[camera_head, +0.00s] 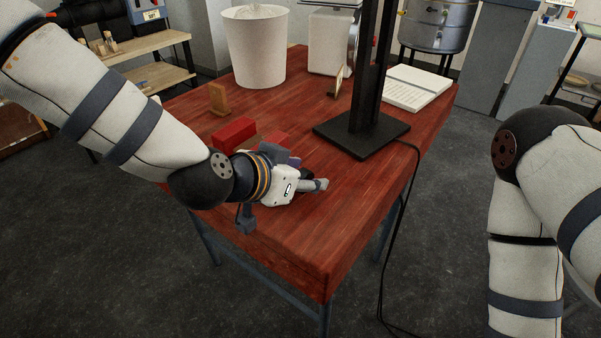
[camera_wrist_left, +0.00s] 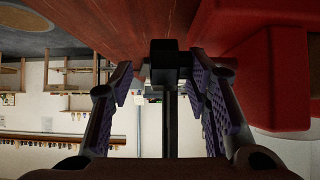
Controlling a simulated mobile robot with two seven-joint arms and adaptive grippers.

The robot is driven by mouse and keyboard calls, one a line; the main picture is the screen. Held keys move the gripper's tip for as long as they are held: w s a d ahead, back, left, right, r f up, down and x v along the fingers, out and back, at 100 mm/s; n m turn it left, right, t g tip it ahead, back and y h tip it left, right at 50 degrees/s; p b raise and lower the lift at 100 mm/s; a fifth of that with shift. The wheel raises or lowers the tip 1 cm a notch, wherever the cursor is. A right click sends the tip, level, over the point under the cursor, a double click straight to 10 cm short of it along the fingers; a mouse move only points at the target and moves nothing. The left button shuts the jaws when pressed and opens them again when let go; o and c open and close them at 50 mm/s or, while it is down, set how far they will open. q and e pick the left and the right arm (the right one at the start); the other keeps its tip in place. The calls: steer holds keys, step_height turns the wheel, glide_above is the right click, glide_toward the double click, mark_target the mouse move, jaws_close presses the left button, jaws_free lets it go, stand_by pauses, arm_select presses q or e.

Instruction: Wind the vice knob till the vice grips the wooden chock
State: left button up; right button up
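The red vice (camera_head: 234,131) is on the red wooden table, partly hidden behind my left gripper. Its red body also fills the right side of the left wrist view (camera_wrist_left: 286,75). My left gripper (camera_head: 312,186) is low over the table just in front of the vice. In the left wrist view its two purple-padded fingers (camera_wrist_left: 166,85) stand apart. A dark block with a thin rod (camera_wrist_left: 168,58) shows between them; I cannot tell whether it is the knob or touches the pads. No chock is clearly visible in the jaws. My right gripper is out of view.
A small wooden piece (camera_head: 218,99) stands behind the vice, and another (camera_head: 336,81) is farther back. A black stand (camera_head: 361,135) with a trailing cable is right of the gripper. A white bin (camera_head: 255,48) and notebook (camera_head: 414,88) are behind. The table's front is clear.

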arm_select(q)
steer(key=shift+a, duration=0.1)
steer(key=shift+a+r, duration=0.1)
steer(key=shift+r, duration=0.05)
steer(key=v, duration=1.1)
steer(key=shift+s+a, duration=0.15)
steer(key=shift+s, duration=0.15)
steer(key=shift+r, duration=0.15)
